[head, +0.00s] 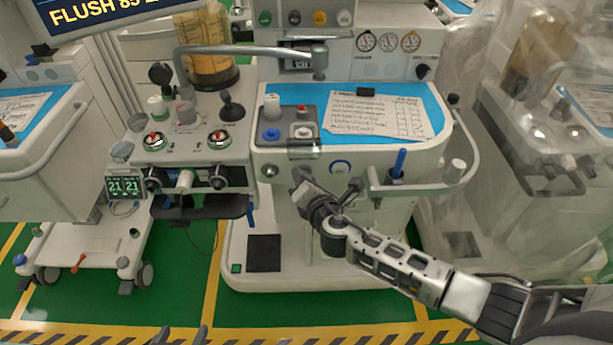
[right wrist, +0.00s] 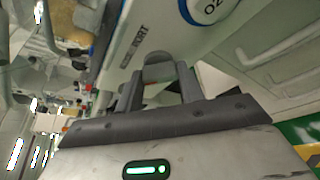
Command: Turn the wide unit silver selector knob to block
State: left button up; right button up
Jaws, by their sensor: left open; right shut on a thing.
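The wide unit (head: 434,150) stands in the middle of the head view. My right gripper (head: 302,178) is at its front panel, left of the round blue-ringed O2 button (head: 340,167). In the right wrist view its fingers are shut on a small grey rounded piece, apparently the silver selector knob (right wrist: 158,72). In the head view the gripper hides this piece, and its setting cannot be read. Part of a printed label ending in "PORT" shows beside it. My left gripper (head: 181,335) is open and empty at the bottom edge, low over the floor; only its fingertips show.
A round metallic fitting (head: 269,171) sits on the panel left of my right gripper. A blue-handled piece (head: 399,163) and a curved rail (head: 472,150) are on the right. A narrower unit with red-topped knobs (head: 155,141) stands left. Green floor is free in front.

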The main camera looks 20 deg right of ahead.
jog(key=o, duration=1)
jog(key=v, duration=1.6)
